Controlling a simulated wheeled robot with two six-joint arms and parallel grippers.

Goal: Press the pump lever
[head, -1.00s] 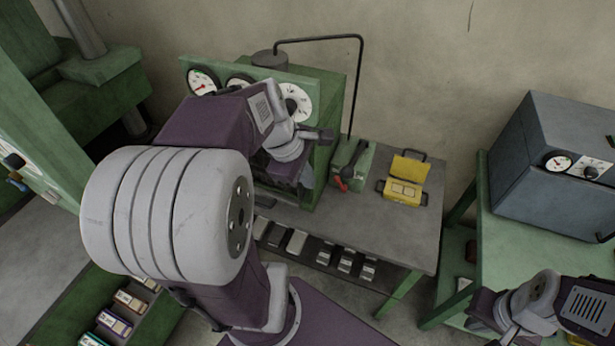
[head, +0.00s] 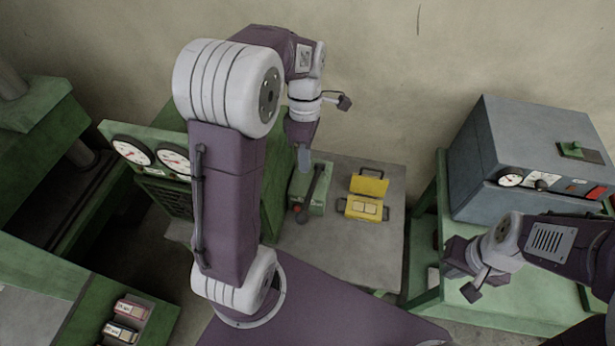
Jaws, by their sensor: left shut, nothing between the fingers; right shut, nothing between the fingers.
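The pump is a small green box (head: 321,200) on the grey table in the head view. Its lever is a dark bar (head: 314,192) slanting along the top towards the front, with a red part (head: 297,209) near its lower end. My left gripper (head: 304,165) points down, shut and empty, at the back left of the pump, close to the lever's upper end. I cannot tell whether it touches. My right gripper (head: 449,265) is shut and empty over the green bench at the right, far from the pump; its fingertips are hard to make out.
An open yellow case (head: 365,207) stands right of the pump on the grey table (head: 345,246). A green gauge cabinet (head: 155,172) stands left, partly behind my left arm. A blue-grey control box (head: 520,150) sits on the green bench (head: 515,305). A gap separates table and bench.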

